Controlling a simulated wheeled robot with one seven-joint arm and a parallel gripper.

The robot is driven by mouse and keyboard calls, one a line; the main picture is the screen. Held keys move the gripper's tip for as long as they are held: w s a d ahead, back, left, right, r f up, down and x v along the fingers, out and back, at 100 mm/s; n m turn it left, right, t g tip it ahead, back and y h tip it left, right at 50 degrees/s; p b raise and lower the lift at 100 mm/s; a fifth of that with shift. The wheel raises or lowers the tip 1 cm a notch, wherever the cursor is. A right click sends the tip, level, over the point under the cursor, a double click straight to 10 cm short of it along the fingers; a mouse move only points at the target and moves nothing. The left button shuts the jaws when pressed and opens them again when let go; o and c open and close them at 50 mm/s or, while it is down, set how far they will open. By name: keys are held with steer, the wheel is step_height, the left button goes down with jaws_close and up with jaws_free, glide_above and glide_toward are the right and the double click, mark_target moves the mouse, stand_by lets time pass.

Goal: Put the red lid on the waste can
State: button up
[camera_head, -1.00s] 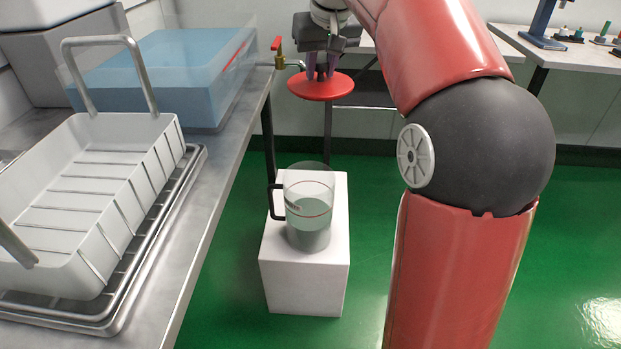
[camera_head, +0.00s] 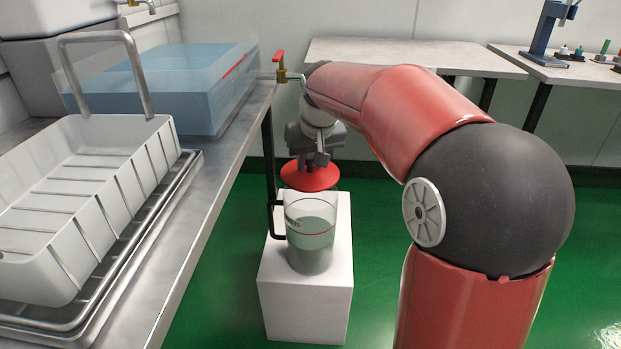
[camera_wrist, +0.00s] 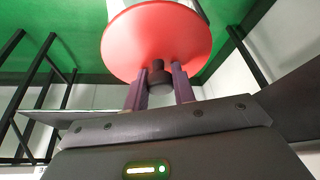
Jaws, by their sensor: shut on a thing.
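The red lid (camera_head: 309,178) is a round disc with a dark knob (camera_wrist: 159,80). My gripper (camera_head: 313,160) is shut on the knob, with its purple fingers on either side of it in the wrist view (camera_wrist: 162,84). The waste can (camera_head: 310,240) is a clear container with greenish-grey contents and a red line, standing upright on a white block. The lid is at the can's top, towards its far side in the head view. I cannot tell whether it touches the rim. In the wrist view the lid hides most of the can (camera_wrist: 119,6).
The white block (camera_head: 305,295) stands on the green floor. To its left is a steel bench (camera_head: 215,165) with a white rack basket (camera_head: 85,215) and a blue water tank (camera_head: 165,90). A red-handled valve (camera_head: 281,68) sticks out at the bench's end. Floor between block and my arm is clear.

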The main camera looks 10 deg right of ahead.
mark_target(312, 174)
steer(key=shift+f+b, duration=0.4)
steer(key=shift+f, duration=1.65)
steer(key=shift+f+b, duration=0.4)
steer(key=shift+f, duration=0.2)
steer(key=o, duration=1)
steer(key=shift+r, duration=0.1)
